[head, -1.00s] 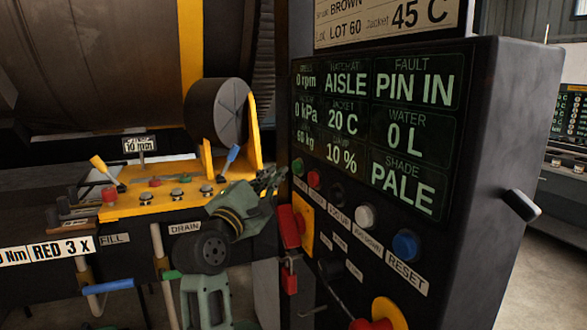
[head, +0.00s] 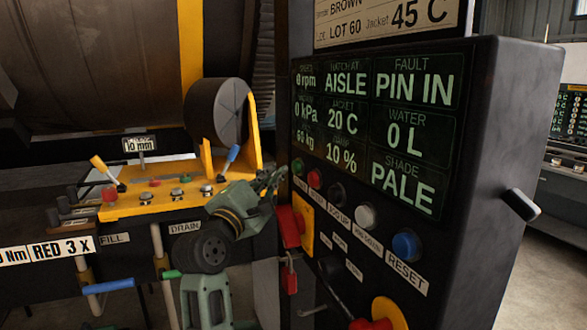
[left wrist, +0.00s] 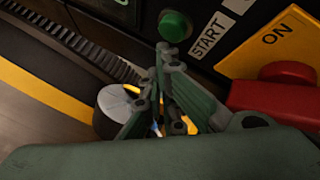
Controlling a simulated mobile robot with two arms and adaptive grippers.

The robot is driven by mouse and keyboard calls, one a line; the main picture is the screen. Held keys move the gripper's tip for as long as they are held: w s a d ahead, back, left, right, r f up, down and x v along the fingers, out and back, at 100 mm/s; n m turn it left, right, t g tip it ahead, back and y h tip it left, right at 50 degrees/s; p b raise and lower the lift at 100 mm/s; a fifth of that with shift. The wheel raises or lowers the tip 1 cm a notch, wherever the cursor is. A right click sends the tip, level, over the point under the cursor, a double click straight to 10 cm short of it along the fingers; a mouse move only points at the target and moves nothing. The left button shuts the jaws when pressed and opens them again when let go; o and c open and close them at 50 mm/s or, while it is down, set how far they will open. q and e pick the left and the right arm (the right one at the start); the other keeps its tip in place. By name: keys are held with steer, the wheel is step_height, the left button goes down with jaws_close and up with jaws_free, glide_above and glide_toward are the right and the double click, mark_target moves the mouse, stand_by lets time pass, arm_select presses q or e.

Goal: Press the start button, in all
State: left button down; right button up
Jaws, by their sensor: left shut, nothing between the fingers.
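The green start button (head: 298,167) is at the upper left of the dark control panel's button row. In the left wrist view the green button (left wrist: 174,26) stands out of the panel beside a label reading START (left wrist: 208,38). My left gripper (head: 272,180) is shut and empty, its fingertips just left of and slightly below the button in the head view. In the left wrist view its fingertips (left wrist: 167,52) point at the panel just below the button. I cannot tell whether they touch it. My right gripper is not in view.
A red button (head: 314,179), white button (head: 365,215) and blue RESET button (head: 406,245) continue the row. A red switch handle (head: 288,227) sits close below my gripper. The display (head: 378,130) reads PIN IN under FAULT. A yellow valve bench (head: 165,203) stands left.

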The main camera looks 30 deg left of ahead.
arm_select(q)
steer(key=shift+w, duration=0.1)
steer(key=shift+w+d+p, duration=0.25)
steer(key=shift+d+p, duration=0.05)
steer(key=shift+p, duration=0.05)
steer(key=shift+w+d+p, duration=0.3)
steer(key=shift+w, duration=0.05)
stand_by(0.7)
steer(key=shift+s+a, duration=0.1)
stand_by(0.3)
steer(key=shift+s+a, duration=0.45)
steer(key=shift+s, duration=0.15)
